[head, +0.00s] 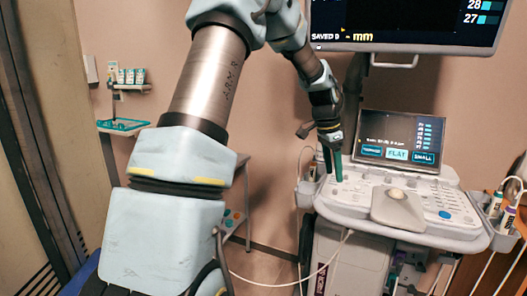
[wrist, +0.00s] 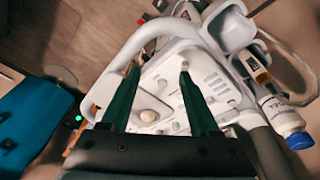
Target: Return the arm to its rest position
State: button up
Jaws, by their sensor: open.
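My gripper (head: 332,162) has dark green fingers and hangs pointing down over the left part of the ultrasound console (head: 462,232) in the head view. In the wrist view my gripper (wrist: 160,80) has its two fingers spread apart with nothing between them. The console's keys and a round pale trackball (wrist: 149,115) show beyond and between the fingers. My arm reaches up from the lower left and bends down toward the console. I cannot tell whether the fingertips touch the panel.
A small touch screen (head: 397,141) stands on the console, under a large monitor (head: 405,22). Bottles (head: 496,203) sit in a holder at the console's right; a bottle with a blue cap (wrist: 287,122) shows in the wrist view. A wall shelf (head: 124,126) is at the left.

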jog(key=s+a+f+n, duration=0.1)
jog(key=s+a+n, duration=0.3)
jog(key=a, duration=0.5)
jog(key=s+a+f+n+t+y, duration=0.1)
jog(key=s+a+n, duration=0.4)
jog(key=s+a, duration=0.3)
jog(key=s+a+f+n+y, duration=0.1)
jog(key=s+a+n, duration=0.4)
jog(key=a, duration=0.5)
jog(key=shift+s, duration=0.75)
